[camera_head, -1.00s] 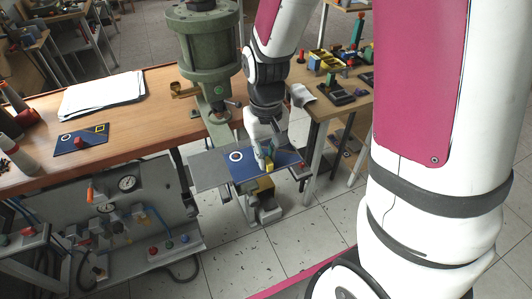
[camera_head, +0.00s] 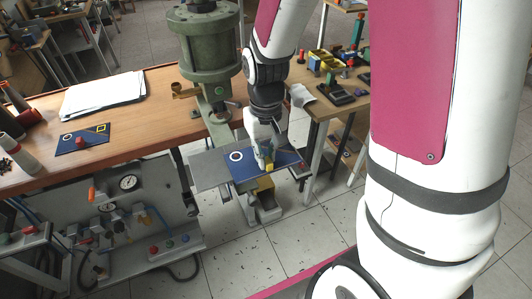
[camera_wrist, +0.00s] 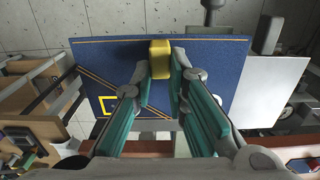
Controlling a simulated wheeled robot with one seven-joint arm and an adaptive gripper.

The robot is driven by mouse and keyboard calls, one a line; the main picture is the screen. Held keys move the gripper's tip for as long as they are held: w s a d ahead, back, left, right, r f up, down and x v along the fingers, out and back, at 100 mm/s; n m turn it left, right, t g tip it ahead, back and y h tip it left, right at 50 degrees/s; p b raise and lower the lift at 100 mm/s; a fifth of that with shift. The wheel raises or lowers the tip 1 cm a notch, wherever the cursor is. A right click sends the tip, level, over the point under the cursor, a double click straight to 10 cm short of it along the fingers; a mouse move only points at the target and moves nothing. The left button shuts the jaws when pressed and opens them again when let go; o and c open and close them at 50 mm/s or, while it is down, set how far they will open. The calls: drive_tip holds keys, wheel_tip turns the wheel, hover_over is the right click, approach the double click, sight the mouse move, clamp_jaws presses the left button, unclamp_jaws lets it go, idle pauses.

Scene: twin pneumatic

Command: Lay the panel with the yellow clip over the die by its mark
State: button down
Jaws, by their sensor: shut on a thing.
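The blue panel (camera_head: 245,171) with the yellow clip (camera_head: 270,167) lies roughly flat beside a grey plate, below the press. A white ring shows at its left end. In the wrist view the panel (camera_wrist: 110,62) shows a yellow square outline near its left corner. My gripper (camera_head: 267,160) is shut on the yellow clip (camera_wrist: 160,52), which sits between its teal-padded fingers (camera_wrist: 162,76) at the panel's edge. The die is not clearly seen; the panel may cover it. I cannot tell whether the panel is touching what is under it.
The green press (camera_head: 212,50) stands just behind the panel. The grey plate (camera_head: 208,171) is to its left. A second blue panel (camera_head: 70,145) lies on the wooden bench (camera_head: 140,115) near white papers (camera_head: 103,93). A side table (camera_head: 318,108) with blocks stands at the right.

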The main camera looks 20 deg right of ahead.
drive_tip(key=shift+f, duration=0.3)
idle(0.5)
drive_tip(key=c, duration=1.5)
unclamp_jaws()
wheel_tip(320, 180, up, 12)
drive_tip(key=s+r+t, duration=0.1)
drive_tip(key=s+r, duration=0.2)
drive_tip(key=s, duration=0.1)
drive_tip(key=s+r+t, duration=0.2)
drive_tip(key=s+r, duration=0.2)
drive_tip(key=s, duration=0.1)
drive_tip(key=s+r+t, duration=0.2)
drive_tip(key=s+r, duration=0.1)
drive_tip(key=s, duration=0.2)
drive_tip(key=shift+s+r, duration=0.1)
drive_tip(key=shift+r, duration=0.3)
